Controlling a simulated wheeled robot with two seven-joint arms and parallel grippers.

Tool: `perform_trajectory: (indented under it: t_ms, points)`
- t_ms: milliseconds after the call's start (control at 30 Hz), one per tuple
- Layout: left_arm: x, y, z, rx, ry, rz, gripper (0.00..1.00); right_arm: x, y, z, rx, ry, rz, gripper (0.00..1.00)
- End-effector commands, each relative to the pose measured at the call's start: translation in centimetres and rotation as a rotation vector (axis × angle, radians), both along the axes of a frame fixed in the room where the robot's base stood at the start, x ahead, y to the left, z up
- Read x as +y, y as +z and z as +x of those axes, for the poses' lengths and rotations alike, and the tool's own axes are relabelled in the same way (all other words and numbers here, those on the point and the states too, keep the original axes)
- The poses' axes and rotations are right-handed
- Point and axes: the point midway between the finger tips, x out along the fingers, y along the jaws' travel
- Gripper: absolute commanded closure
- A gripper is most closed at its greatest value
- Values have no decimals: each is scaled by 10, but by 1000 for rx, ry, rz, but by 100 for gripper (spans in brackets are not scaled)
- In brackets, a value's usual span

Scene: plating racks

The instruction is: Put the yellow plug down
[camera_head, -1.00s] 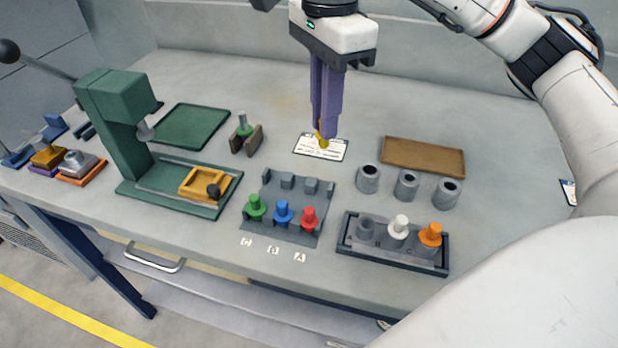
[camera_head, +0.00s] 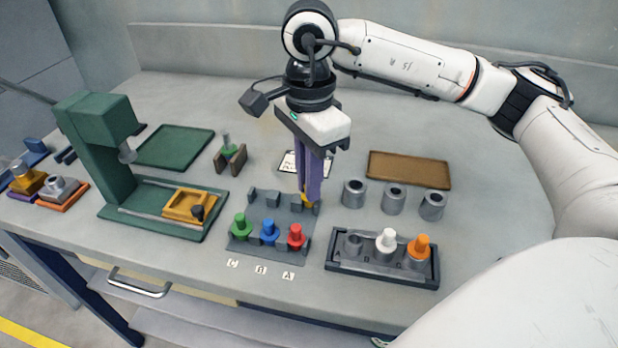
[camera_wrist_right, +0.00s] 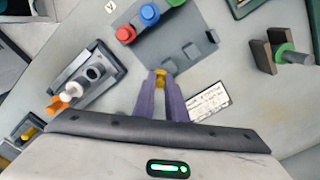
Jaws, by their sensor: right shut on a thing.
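My right gripper (camera_head: 308,196) has purple fingers and is shut on the yellow plug (camera_head: 307,203), of which only a small part shows below the fingertips. In the head view it is at the back right corner of the grey rack (camera_head: 262,247), near the back slots. I cannot tell whether the plug touches the rack or table. The plug (camera_wrist_right: 160,74) also shows between the fingertips in the right wrist view, at the edge of the rack (camera_wrist_right: 205,45). Green (camera_head: 240,226), blue (camera_head: 269,232) and red (camera_head: 296,237) plugs stand along the rack's front. My left gripper is out of view.
A dark tray (camera_head: 343,262) holds a white plug (camera_head: 386,241) and an orange plug (camera_head: 419,248). Three grey cylinders (camera_head: 394,199) stand behind it. A printed card (camera_head: 290,163) lies behind the fingers. A green press (camera_head: 107,140) stands left, a brown tray (camera_head: 408,169) right.

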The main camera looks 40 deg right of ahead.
Motion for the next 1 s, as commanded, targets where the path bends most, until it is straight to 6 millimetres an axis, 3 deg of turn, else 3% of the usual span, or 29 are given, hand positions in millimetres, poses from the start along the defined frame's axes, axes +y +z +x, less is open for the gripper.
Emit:
perform_trajectory:
  t_ms: [300,333,433,767,900,1000]
  points:
    - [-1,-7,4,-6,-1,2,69,0,-11,0,0,-1,1,100]
    - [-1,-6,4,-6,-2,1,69,0,-11,0,0,-1,1,87]
    - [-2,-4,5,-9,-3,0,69,0,-9,0,0,-1,1,70]
    - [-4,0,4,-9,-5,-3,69,0,-7,0,0,-1,0,70]
    - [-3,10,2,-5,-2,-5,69,0,7,0,-1,-1,0,70]
    - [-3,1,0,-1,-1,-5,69,1,22,1,-5,-1,3,70]
